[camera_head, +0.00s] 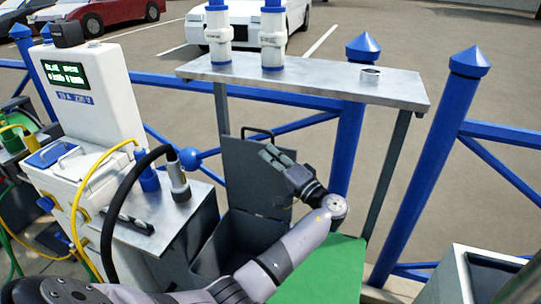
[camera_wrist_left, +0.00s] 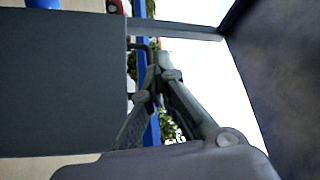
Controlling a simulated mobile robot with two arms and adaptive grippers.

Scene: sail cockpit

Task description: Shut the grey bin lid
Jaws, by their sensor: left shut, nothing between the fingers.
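The grey bin (camera_head: 208,262) stands open below the shelf, and my arm hides part of its front. Its grey lid (camera_head: 240,172) stands upright at the back, with a dark handle (camera_head: 258,132) on its top edge. My left gripper (camera_head: 268,152) is shut and empty, near the lid's upper right part. In the left wrist view the lid (camera_wrist_left: 60,85) fills the left side as a dark flat panel. The shut fingers (camera_wrist_left: 160,62) show just right of its edge; I cannot tell whether they touch it. My right gripper is not in view.
A metal shelf (camera_head: 330,82) with white-and-blue fittings stands above and behind the lid. A cabinet (camera_head: 160,212) with cables and a black hose is left of the bin. A green surface (camera_head: 325,275) lies to the right, and blue railing posts (camera_head: 440,140) stand behind.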

